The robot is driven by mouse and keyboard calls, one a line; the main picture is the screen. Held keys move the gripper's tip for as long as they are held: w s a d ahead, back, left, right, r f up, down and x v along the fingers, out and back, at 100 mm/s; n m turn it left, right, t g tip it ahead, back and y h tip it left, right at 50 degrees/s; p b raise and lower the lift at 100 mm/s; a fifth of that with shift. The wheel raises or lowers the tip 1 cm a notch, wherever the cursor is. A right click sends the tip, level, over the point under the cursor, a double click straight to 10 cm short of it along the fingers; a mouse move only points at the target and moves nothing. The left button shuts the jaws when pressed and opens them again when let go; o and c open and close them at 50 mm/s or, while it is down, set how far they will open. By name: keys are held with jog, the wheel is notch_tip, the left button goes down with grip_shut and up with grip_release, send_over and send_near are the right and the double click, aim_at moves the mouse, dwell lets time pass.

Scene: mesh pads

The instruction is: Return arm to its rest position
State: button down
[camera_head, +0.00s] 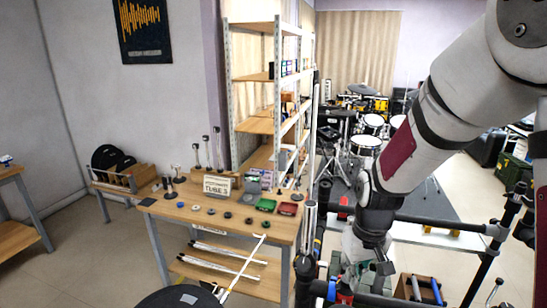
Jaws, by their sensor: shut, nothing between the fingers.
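My arm comes down from the upper right of the head view. Its dark wrist ends low in the middle, right of the wooden table (262,228). My gripper (362,272) is below the wrist, small and cluttered by dark parts around it. It is shut with nothing in it, apart from the table and the things on it. Its fingertips are hard to make out.
The table bears a "TUBE 3" sign (217,186), several small dark discs, a green tray (266,205) and a red tray (288,208). A shelf rack (256,125) stands behind. A drum kit (365,140) is at the back.

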jog(key=s+r+m+t+b, duration=0.1)
jog(key=s+r+t, duration=0.3)
jog(key=s+r, duration=1.3)
notch_tip(320, 180, up, 2)
jog(key=shift+d+m+t, duration=0.15)
jog(key=shift+m+t, duration=0.15)
jog(key=shift+m, duration=0.2)
